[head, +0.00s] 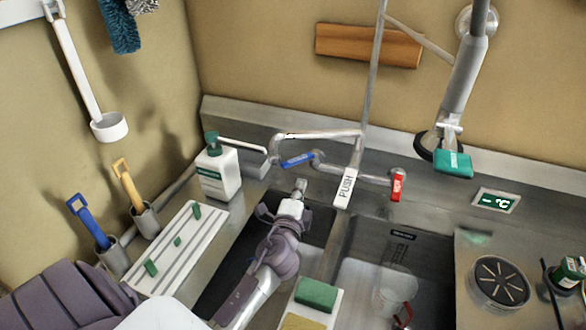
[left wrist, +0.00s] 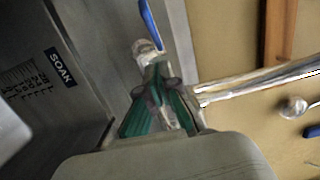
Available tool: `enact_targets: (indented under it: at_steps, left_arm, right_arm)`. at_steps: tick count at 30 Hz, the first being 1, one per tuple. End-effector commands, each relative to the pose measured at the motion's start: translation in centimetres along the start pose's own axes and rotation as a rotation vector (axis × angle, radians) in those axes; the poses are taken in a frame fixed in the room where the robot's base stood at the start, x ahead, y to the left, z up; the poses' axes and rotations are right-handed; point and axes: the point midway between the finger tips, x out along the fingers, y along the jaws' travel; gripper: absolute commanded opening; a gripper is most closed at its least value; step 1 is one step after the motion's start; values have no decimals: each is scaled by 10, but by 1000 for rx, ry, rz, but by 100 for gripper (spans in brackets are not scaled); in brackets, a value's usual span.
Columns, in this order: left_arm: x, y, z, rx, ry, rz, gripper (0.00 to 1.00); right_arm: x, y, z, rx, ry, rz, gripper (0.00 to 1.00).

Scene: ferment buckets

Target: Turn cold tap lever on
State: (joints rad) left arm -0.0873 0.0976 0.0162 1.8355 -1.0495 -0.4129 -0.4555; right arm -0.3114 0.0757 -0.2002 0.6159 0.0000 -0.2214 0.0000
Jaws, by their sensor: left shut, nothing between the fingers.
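The blue tap lever (head: 297,160) sits on the left side of the tap over the double sink. It points left and slightly down from its round hub. My left gripper (head: 299,186) is shut and empty, just below the blue lever in the head view, apparently apart from it. In the left wrist view, the shut fingertips (left wrist: 158,64) are close to a metal hub, with a blue lever (left wrist: 150,22) beyond it. I cannot tell whether they touch. The red tap lever (head: 397,186) hangs down on the right. My right gripper is not in view.
A white bottle (head: 218,174) with a green cap stands left of the tap. A white PUSH tag (head: 345,188) hangs from the centre pipe. A green sponge (head: 316,293) lies at the sink divider. A spray hose (head: 465,80) hangs at right.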

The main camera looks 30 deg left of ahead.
Motion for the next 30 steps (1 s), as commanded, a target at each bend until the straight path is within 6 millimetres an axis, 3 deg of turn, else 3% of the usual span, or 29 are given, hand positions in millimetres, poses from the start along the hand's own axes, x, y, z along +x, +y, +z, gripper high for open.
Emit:
enact_targets:
  at_steps: [4,9,26,30]
  left_arm:
    - [32,-3,1,1,-2,-1,0]
    - [47,-1,20,2,-2,1,0]
    - [56,1,30,0,0,0,0]
    - [64,2,45,1,-2,-1,0]
  right_arm:
    - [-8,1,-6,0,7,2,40]
    - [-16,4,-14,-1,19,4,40]
    - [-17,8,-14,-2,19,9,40]
    - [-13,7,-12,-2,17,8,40]
